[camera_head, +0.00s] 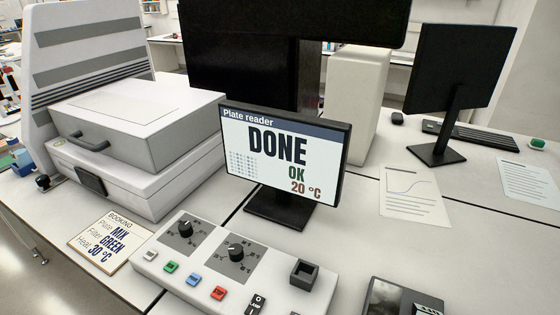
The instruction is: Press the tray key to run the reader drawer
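The control panel (205,262) lies on the bench at the bottom. It carries a row of coloured keys: white (150,255), green (171,267), blue (194,279) and red (218,293). Their labels are too small to read, so I cannot tell which is the tray key. Two black dials (236,250) and a lamp rocker switch (257,302) are also on it. The screen (282,155) reads "Plate reader, DONE, OK, 20 °C". The white machine (135,150) at left has a dark front panel (90,182); no extended drawer shows. Neither gripper is in view.
A booking card (106,240) reads MIX, GREEN, 30 °C. A dark square holder (304,274) stands on the panel's right end. A dark device (392,298) is cut off at the bottom. Papers (413,197), a monitor (461,70) and a keyboard (471,135) occupy the right. Bare bench lies mid-right.

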